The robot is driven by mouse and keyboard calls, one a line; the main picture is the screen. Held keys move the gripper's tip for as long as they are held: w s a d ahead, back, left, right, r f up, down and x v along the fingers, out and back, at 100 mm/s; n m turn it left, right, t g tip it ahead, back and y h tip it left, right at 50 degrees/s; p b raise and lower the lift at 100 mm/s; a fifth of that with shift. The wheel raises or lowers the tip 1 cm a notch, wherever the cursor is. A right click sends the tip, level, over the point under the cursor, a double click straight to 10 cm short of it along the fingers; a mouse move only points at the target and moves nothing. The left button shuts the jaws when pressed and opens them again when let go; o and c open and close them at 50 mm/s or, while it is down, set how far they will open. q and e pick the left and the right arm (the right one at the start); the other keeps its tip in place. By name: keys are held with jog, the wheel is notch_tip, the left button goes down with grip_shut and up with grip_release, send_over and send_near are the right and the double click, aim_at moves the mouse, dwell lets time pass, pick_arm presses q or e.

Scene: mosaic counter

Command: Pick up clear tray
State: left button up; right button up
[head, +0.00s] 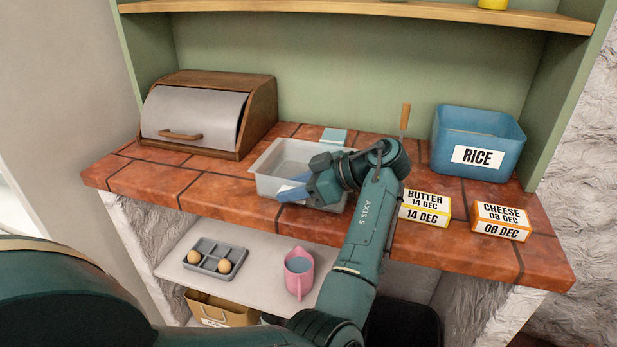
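The clear tray (267,184) is a pale, see-through rectangular container standing on the red tiled counter, left of the middle. My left gripper (287,192) reaches over the tray's right side from the right, with its bluish fingers pointing left at the tray's front part. The gripper and wrist hide part of the tray's right side. I cannot tell whether the fingers touch the tray or how far apart they are. My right gripper is out of view.
A bread box (255,112) stands at the back left and a blue RICE bin (510,140) at the back right. The BUTTER box (425,208) and CHEESE box (500,221) lie at right. A pink mug (299,277) and egg holder (212,259) sit on the lower shelf.

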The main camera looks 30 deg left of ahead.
pick_arm(q)
jog(key=c, duration=0.5)
